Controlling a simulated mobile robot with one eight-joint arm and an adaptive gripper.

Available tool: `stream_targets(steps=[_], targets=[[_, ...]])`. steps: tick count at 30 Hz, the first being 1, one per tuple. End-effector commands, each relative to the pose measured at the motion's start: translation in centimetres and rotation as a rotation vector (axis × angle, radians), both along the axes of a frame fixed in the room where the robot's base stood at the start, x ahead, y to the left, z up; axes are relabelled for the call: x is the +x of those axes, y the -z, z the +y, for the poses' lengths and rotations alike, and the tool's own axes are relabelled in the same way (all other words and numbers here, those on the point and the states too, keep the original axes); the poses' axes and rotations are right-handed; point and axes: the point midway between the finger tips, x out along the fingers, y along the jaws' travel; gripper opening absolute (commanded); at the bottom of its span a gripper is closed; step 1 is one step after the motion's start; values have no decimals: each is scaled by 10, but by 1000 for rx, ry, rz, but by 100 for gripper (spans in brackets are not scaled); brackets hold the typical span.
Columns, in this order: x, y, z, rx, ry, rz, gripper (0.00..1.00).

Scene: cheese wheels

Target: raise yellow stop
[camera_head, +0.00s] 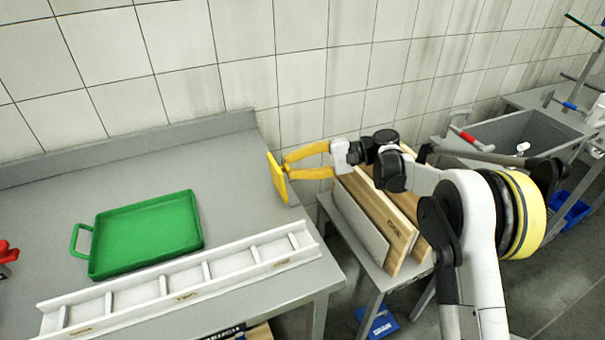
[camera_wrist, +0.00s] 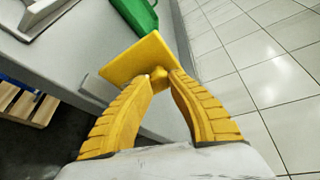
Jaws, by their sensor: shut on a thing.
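The yellow stop (camera_head: 277,178) is a flat yellow plate at the right end of the grey worktable, near the tiled wall. It also shows in the wrist view (camera_wrist: 139,61), with a small yellow block on its near face. My gripper (camera_head: 289,166) reaches it from the right with yellow fingers. In the wrist view the fingertips (camera_wrist: 161,80) are closed on the small block of the stop. The plate stands at the table's end edge. I cannot tell whether its lower edge touches the table.
A green tray (camera_head: 146,236) with a handle lies on the worktable (camera_head: 60,200). A white divided rack (camera_head: 185,281) runs along the front edge. Wooden boards (camera_head: 388,217) stand on a lower stand right of the table, below my arm. A sink (camera_head: 520,135) is farther right.

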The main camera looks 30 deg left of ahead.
Motion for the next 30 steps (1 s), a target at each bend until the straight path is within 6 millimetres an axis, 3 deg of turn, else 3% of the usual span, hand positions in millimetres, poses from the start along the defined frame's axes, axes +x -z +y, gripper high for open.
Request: stream_targets(steps=[19, 20, 22, 23, 30], targets=[[3, 3, 9, 32, 1, 38, 0], [3, 3, 9, 32, 1, 38, 23], [3, 3, 9, 32, 1, 38, 45], [3, 3, 8, 32, 1, 38, 49], [3, 2, 8, 33, 0, 38, 49]])
